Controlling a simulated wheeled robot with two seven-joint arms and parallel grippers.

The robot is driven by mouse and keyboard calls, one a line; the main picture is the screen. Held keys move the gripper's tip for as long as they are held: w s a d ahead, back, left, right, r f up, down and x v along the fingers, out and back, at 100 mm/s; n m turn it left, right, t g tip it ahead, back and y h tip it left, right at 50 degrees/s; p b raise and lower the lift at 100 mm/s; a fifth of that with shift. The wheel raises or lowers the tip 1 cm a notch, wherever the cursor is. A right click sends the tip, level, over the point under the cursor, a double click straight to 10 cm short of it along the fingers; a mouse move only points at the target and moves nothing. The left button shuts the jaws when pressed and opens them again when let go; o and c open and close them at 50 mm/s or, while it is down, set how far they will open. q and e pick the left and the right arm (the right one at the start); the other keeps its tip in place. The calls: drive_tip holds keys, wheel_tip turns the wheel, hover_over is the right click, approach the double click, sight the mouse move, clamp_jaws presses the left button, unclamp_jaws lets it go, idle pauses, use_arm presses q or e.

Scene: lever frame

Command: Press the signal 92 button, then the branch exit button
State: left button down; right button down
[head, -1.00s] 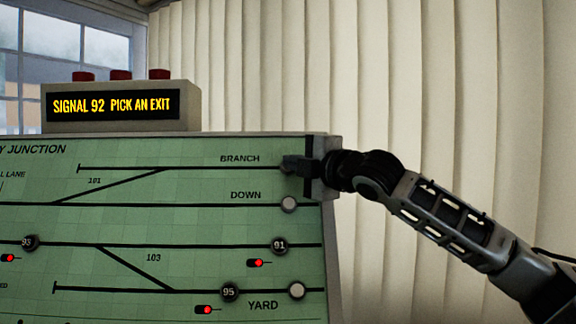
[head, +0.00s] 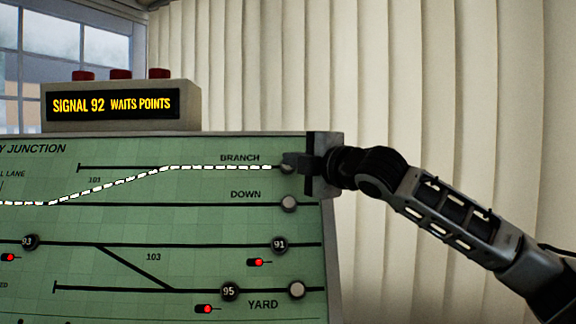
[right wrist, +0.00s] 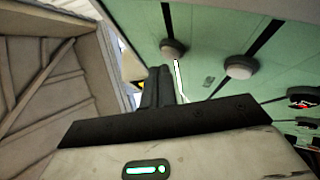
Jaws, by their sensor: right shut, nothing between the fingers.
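The branch exit button (head: 288,168) sits at the right end of the BRANCH line on the green panel (head: 200,224); my gripper partly covers it in the head view. In the right wrist view a round grey button (right wrist: 173,48) shows just beyond the fingers. My right gripper (head: 296,162) is shut and empty, its tips at or very near the branch button; I cannot tell if they touch. The fingers also show in the right wrist view (right wrist: 158,84). The display (head: 112,105) reads "SIGNAL 92 WAITS POINTS". The signal 92 button and my left gripper are out of view.
The DOWN exit button (head: 289,204) is just below, and the YARD button (head: 297,290) is lower. Signal buttons 91 (head: 280,244), 93 (head: 30,242) and 95 (head: 229,292) are on the panel. Free space lies right of the panel, before a pale curtain-like wall (head: 450,80).

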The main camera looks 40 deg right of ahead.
drive_tip(key=shift+a, duration=0.1)
drive_tip(key=s+a, duration=0.1)
drive_tip(key=s+r, duration=0.1)
drive_tip(key=s+a+r, duration=0.1)
drive_tip(key=shift+s+a+r, duration=0.25)
drive_tip(key=shift+s+a, duration=0.05)
drive_tip(key=shift+a, duration=0.05)
idle(0.3)
idle(0.6)
